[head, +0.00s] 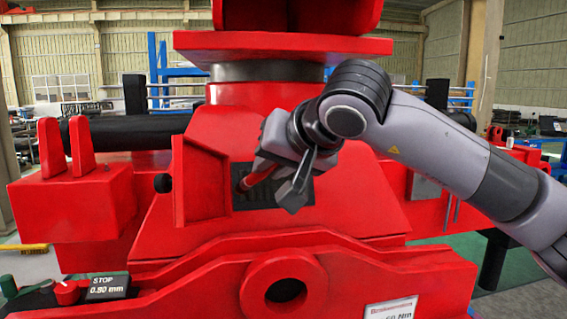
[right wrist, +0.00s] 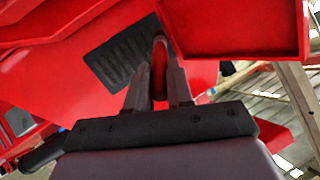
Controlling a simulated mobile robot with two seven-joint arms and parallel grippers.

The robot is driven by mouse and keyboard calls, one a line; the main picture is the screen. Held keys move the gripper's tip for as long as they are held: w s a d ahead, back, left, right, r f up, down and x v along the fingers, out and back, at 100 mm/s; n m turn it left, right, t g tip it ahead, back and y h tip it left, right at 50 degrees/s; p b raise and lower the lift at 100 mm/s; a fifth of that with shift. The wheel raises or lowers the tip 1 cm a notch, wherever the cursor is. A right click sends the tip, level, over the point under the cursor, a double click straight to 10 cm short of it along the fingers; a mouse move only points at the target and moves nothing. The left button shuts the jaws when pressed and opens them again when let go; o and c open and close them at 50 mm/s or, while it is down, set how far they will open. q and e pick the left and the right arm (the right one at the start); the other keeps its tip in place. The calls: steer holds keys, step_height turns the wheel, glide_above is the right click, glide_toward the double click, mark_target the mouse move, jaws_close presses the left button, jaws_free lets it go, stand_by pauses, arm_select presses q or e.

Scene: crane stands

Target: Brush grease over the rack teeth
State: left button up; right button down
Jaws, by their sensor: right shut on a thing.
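My right gripper (head: 264,176) is in front of the red machine body, near a dark ribbed plate (head: 270,196) that looks like the rack teeth. The plate also shows in the right wrist view (right wrist: 122,58), just ahead and left of the fingers. The right gripper (right wrist: 160,78) is shut on a slim red thing (right wrist: 160,55), probably the brush handle, which reaches toward the plate. Its far end is hard to make out, so I cannot tell whether it touches the teeth. No grease is clearly visible. My left gripper is not in view.
The red machine (head: 330,205) fills the middle, with a raised red box-like bracket (head: 198,180) left of the plate. A round red boss with a hole (head: 283,270) is below. A display reading STOP 0.90 mm (head: 108,286) is at the lower left. A yellow object (head: 25,248) lies far left.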

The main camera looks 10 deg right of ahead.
steer(key=d, duration=1.4)
steer(key=shift+w+d+b, duration=0.15)
steer(key=shift+w+b, duration=0.1)
steer(key=shift+b, duration=0.05)
stand_by(0.8)
steer(key=shift+s+r, duration=0.4)
steer(key=shift+s, duration=0.5)
steer(key=shift+s+r, duration=0.35)
steer(key=shift+s, duration=0.6)
steer(key=shift+s+r, duration=0.4)
steer(key=shift+s, duration=0.5)
